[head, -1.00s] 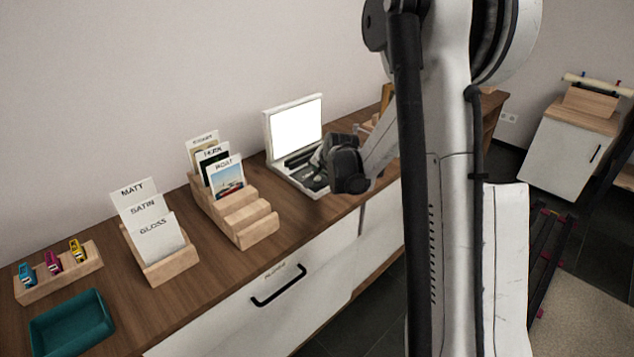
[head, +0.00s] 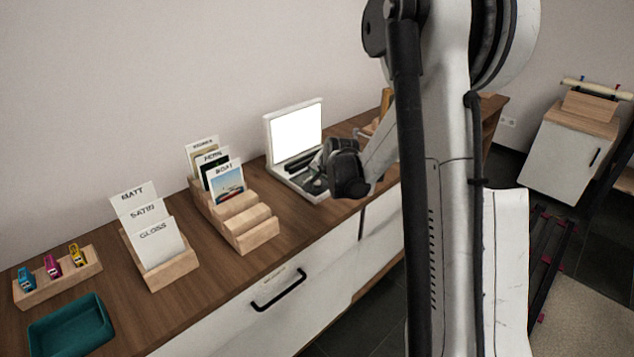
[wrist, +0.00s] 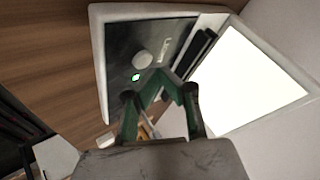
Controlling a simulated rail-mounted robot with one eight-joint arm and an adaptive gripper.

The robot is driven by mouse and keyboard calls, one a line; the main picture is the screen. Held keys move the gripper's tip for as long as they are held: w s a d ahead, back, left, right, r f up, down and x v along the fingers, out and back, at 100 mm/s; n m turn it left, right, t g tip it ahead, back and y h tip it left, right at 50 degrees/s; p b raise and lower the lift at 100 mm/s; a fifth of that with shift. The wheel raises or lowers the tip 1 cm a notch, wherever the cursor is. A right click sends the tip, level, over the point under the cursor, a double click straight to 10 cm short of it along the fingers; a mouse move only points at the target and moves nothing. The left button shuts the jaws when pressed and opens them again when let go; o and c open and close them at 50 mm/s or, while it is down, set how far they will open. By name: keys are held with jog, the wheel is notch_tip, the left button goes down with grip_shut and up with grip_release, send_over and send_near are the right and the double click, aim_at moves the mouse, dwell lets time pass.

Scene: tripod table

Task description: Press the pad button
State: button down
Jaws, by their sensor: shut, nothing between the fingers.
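A white-framed device with a bright, blank upright screen (head: 297,130) and a flat dark pad stands on the wooden counter. In the wrist view its dark pad (wrist: 122,45) carries a round pale knob or button (wrist: 142,60) and a small glowing green button or light (wrist: 136,77). My gripper (wrist: 168,82) is shut and empty, its green-grey fingertips over the pad, close to the green light and the knob. I cannot tell whether they touch the pad. In the head view my gripper (head: 325,170) hides part of the pad.
The lit screen (wrist: 255,75) rises close beside my fingers. Dark bars (wrist: 198,55) lie between pad and screen. Left along the counter (head: 190,305) are wooden card racks (head: 250,232), a clip holder (head: 60,285) and a teal tray (head: 70,328).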

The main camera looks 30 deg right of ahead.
aim_at(317, 182)
jog(key=shift+f, duration=0.1)
dwell(0.3)
jog(key=shift+f+b, duration=0.35)
jog(key=shift+b, duration=0.15)
jog(key=shift+f+b, duration=0.3)
dwell(0.5)
jog(key=shift+r, duration=0.1)
jog(key=shift+r+p, duration=0.35)
jog(key=shift+r, duration=0.3)
jog(key=shift+r+p, duration=1.6)
jog(key=shift+r, duration=1.45)
